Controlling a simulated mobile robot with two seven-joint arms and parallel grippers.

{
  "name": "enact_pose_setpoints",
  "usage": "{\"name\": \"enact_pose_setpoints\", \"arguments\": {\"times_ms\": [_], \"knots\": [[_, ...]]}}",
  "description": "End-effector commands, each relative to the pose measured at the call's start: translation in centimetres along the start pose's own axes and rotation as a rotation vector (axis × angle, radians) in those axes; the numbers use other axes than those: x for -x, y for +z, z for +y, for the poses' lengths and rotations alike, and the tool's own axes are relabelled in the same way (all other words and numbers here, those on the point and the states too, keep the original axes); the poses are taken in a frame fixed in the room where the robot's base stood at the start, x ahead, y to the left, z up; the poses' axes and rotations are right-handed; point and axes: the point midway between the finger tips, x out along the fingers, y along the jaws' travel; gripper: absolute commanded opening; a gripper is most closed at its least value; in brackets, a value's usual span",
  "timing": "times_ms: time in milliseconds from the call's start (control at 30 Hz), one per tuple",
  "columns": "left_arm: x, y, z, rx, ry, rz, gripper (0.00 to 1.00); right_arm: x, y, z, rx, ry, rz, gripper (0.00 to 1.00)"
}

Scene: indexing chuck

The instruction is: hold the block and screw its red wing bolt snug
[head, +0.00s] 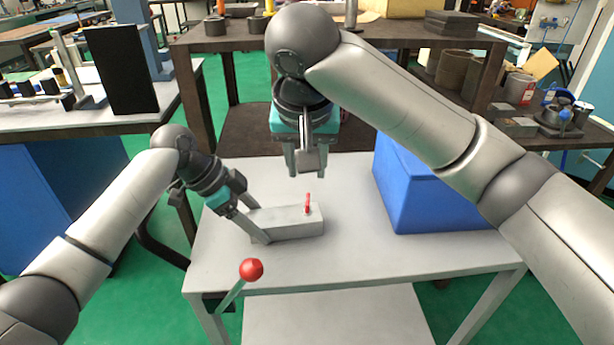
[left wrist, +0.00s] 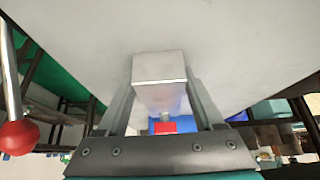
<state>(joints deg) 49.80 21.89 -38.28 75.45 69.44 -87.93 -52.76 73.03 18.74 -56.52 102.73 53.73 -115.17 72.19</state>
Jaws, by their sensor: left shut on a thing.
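The grey block (head: 288,222) lies on the light grey table. It shows in the left wrist view (left wrist: 160,72) between the two fingers. The red wing bolt (head: 308,204) stands upright on top of the block near its right end, and its red part also shows in the left wrist view (left wrist: 164,127). I cannot tell how deep the bolt sits. My left gripper (head: 258,223) is shut on the left part of the block. My right gripper (head: 306,172) points down, open and empty, above and behind the bolt, apart from it.
A blue box (head: 430,195) stands on the right of the table (head: 350,265). A lever with a red ball knob (head: 251,269) rises at the table's front left edge. A dark bench (head: 410,40) stands behind. The table front is clear.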

Motion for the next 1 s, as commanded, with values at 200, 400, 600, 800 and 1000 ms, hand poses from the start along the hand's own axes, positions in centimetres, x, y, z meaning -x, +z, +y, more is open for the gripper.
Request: {"name": "enact_pose_setpoints", "arguments": {"times_ms": [200,400,600,800,1000], "knots": [[-0.1,0.2,0.1,0.002,0.003,-0.005,0.15,1.6,0.0,0.0,0.0,0.0,0.002,0.4],[-0.1,0.2,0.1,0.002,0.003,-0.005,0.15,1.8,0.1,0.0,0.0,0.001,-0.001,0.4],[-0.1,0.2,0.1,0.002,0.003,-0.005,0.74,1.8,0.0,0.0,0.0,0.0,-0.001,0.4],[-0.1,0.1,0.0,0.001,0.002,-0.002,0.97,1.8,0.0,0.0,0.0,0.0,-0.001,0.4],[0.0,0.0,0.0,0.0,0.001,-0.001,1.0,1.8,0.0,0.0,0.0,0.0,-0.001,0.4]]}}
